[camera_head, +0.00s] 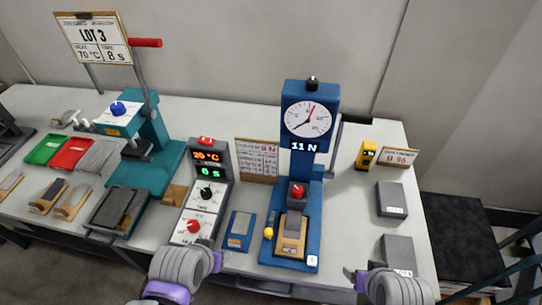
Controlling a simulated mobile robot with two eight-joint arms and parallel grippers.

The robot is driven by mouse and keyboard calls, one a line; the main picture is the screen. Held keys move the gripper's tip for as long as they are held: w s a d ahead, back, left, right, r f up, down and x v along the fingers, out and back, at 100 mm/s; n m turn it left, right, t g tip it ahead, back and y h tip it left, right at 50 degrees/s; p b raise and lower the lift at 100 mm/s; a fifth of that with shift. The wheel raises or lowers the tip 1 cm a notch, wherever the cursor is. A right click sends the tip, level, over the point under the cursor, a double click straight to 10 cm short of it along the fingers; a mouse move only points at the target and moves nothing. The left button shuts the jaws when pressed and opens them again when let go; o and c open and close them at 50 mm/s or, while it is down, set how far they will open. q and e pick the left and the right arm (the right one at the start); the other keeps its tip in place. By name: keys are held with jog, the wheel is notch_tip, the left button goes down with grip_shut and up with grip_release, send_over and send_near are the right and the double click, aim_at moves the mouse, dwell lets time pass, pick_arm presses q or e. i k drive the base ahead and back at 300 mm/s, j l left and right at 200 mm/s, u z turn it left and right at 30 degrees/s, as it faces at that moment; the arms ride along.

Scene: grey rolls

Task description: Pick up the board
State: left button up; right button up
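Several small wooden boards with grey strips lie at the left of the table, among them one board (46,196) and another board (72,201). A further wooden board with a grey piece (290,240) lies on the base of the blue dial tester (309,120). I cannot tell which one the task means. My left gripper (215,257) is at the table's front edge, below the control box and apart from the boards. My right gripper (356,278) is at the front edge, right of the tester. Neither visibly holds anything; their finger gaps are unclear.
A teal press (150,150) with a red lever stands at left, near green (47,149) and red (70,153) trays. A control box (205,190), a small blue block (240,230) and grey blocks (391,199) also stand here. The table is open between tester and grey blocks.

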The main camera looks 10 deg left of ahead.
aim_at(291, 235)
jog(key=u, duration=0.95)
jog(key=k+l+u, duration=0.15)
jog(key=l+u, duration=0.2)
jog(key=k+l+u, duration=0.2)
jog(key=u, duration=0.15)
jog(key=k+l, duration=0.2)
